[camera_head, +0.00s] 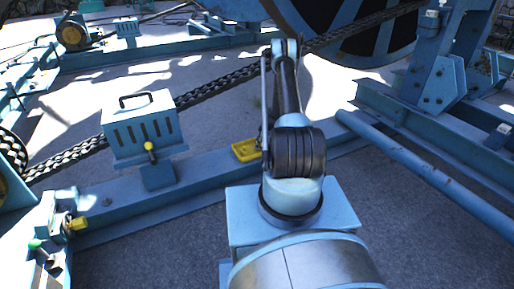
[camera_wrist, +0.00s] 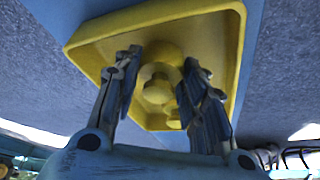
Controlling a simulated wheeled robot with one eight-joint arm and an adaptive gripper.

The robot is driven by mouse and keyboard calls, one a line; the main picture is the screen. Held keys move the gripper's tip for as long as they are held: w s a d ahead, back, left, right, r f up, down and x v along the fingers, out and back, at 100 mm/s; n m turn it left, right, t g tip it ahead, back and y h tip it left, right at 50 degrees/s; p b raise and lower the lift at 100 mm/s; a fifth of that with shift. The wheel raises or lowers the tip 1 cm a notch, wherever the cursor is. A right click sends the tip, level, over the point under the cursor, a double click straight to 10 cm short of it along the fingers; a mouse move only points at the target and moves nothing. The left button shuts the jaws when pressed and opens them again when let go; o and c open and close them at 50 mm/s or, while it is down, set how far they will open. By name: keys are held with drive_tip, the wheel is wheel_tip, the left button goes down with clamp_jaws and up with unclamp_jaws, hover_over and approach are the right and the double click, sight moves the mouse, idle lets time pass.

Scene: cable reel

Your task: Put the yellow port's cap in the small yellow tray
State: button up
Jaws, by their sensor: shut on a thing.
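The small yellow tray (camera_head: 241,153) sits on the blue beam, left of my arm in the head view. In the wrist view the yellow tray (camera_wrist: 222,22) fills the middle, its rim around my fingertips. My gripper (camera_wrist: 160,65) is shut on the yellow cap (camera_wrist: 157,90), a round yellow piece with a raised knob between the fingers. The cap is over or inside the tray; whether it touches the floor I cannot tell. In the head view my gripper and the cap are hidden behind my arm.
A blue slotted box (camera_head: 141,125) with a handle stands on the beam, left of the tray. A yellow-knobbed lever (camera_head: 150,147) stands before it. A yellow fitting (camera_head: 78,223) is at lower left. A blue pipe (camera_head: 420,160) lies right.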

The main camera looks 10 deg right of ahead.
drive_tip(key=shift+f, duration=0.5)
drive_tip(key=o, duration=1.3)
drive_tip(key=shift+f, duration=0.1)
drive_tip(key=shift+c, duration=0.2)
